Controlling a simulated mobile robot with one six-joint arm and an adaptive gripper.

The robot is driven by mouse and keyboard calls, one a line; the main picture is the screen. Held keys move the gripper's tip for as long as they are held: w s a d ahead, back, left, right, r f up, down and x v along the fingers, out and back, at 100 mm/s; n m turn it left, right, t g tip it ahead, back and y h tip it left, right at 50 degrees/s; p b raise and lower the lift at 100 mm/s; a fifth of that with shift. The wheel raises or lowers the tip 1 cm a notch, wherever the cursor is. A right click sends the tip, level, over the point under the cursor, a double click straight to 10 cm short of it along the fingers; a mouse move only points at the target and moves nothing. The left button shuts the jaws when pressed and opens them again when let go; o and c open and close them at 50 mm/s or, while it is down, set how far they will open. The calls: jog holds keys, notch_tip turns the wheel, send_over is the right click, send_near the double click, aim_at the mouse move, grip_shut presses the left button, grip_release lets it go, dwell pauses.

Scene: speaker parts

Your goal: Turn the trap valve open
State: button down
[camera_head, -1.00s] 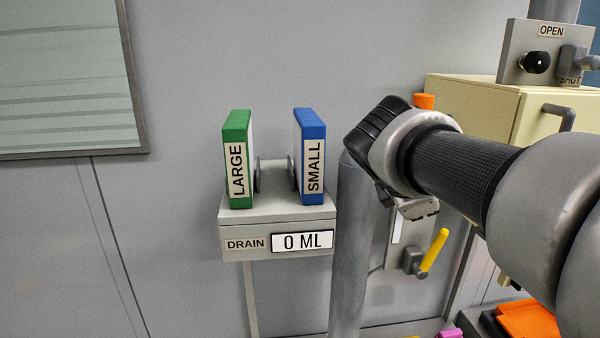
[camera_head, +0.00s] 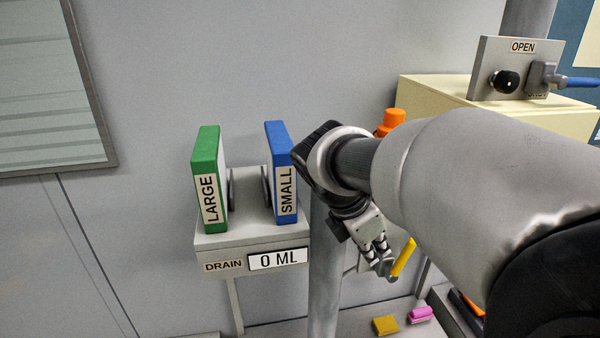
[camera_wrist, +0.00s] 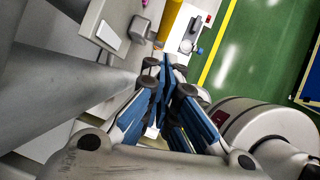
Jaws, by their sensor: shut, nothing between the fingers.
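A yellow valve lever (camera_head: 402,257) slants upward beside my gripper, and its mount is mostly hidden behind the gripper. A yellow shape, likely this lever, also shows in the wrist view (camera_wrist: 171,20), just beyond the fingertips. My gripper (camera_head: 378,255) is shut and empty, pointing down just left of the lever; contact cannot be told. It also shows in the wrist view (camera_wrist: 164,74). A second valve with a blue handle (camera_head: 582,82) sits on a grey plate marked OPEN (camera_head: 523,47) at upper right, its handle pointing right. I cannot tell which is the trap valve.
The drain box (camera_head: 252,240) reads 0 ML and carries a green LARGE block (camera_head: 206,165) and a blue SMALL block (camera_head: 279,165). A grey vertical pipe (camera_head: 324,280) stands left of my gripper. A pink block (camera_head: 420,315) and an ochre block (camera_head: 385,326) lie below.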

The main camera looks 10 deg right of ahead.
aim_at(403, 255)
jog(key=shift+w+d+f, duration=0.2)
jog(key=shift+d+f, duration=0.25)
jog(key=shift+d, duration=0.3)
jog(key=shift+w+d+f, duration=0.2)
jog(key=shift+d+f, duration=0.2)
jog(key=shift+d, duration=0.35)
jog(key=shift+w+d+f, duration=0.2)
jog(key=shift+d+f, duration=0.25)
jog(key=shift+d, duration=0.3)
jog(key=shift+d+p, duration=0.1)
jog(key=shift+p, duration=0.25)
jog(key=shift+d+r+p, duration=0.1)
jog(key=shift+d+p, duration=0.65)
jog(key=shift+w+d, duration=0.1)
jog(key=shift+d, duration=0.2)
jog(key=shift+a, duration=0.1)
